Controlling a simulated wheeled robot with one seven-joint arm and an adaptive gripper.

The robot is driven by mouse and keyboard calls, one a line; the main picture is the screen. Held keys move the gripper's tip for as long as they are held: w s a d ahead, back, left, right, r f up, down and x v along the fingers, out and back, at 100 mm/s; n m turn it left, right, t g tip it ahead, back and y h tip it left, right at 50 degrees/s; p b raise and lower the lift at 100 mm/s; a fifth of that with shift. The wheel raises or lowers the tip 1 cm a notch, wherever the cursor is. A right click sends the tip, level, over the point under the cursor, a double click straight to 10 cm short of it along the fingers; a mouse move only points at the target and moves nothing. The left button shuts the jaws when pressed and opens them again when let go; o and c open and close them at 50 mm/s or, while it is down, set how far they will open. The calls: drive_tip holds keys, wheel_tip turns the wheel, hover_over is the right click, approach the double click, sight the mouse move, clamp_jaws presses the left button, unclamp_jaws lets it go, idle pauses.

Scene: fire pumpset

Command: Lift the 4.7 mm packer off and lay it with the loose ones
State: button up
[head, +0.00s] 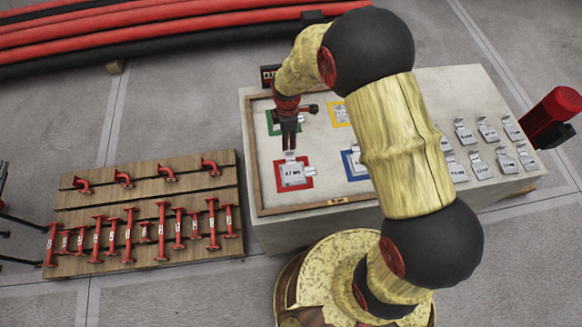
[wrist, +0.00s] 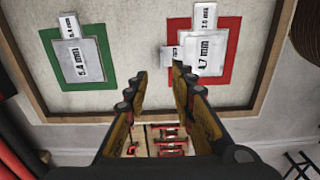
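The 4.7 mm packer (head: 293,175) is a pale metal plate lying on the red-bordered square at the front left of the framed board. In the wrist view the 4.7 mm packer (wrist: 211,55) lies right of my fingers, its label partly legible. A smaller labelled tab (wrist: 205,16) sticks out at its upper edge, and another small tab at its left. My gripper (head: 289,146) hangs just behind the packer; in the wrist view my gripper (wrist: 160,76) has spread fingers with nothing between them. The loose packers (head: 482,150) lie in rows on the right of the bench.
A 5.4 mm packer (wrist: 80,60) lies on the green square, left of my gripper. Blue (head: 348,165) and yellow squares (head: 341,121) share the board (head: 330,204), which has a raised wooden rim. My arm hides part of the bench. A red cylinder (head: 562,104) stands at the right.

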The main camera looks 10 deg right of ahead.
sight(292, 166)
wheel_tip(292, 166, down, 8)
drive_tip(key=shift+s+r+b, duration=0.1)
drive_tip(key=shift+s+b, duration=0.05)
drive_tip(key=shift+b, duration=1.05)
drive_tip(key=c, duration=0.3)
clamp_jaws()
drive_tip(key=shift+r, duration=0.1)
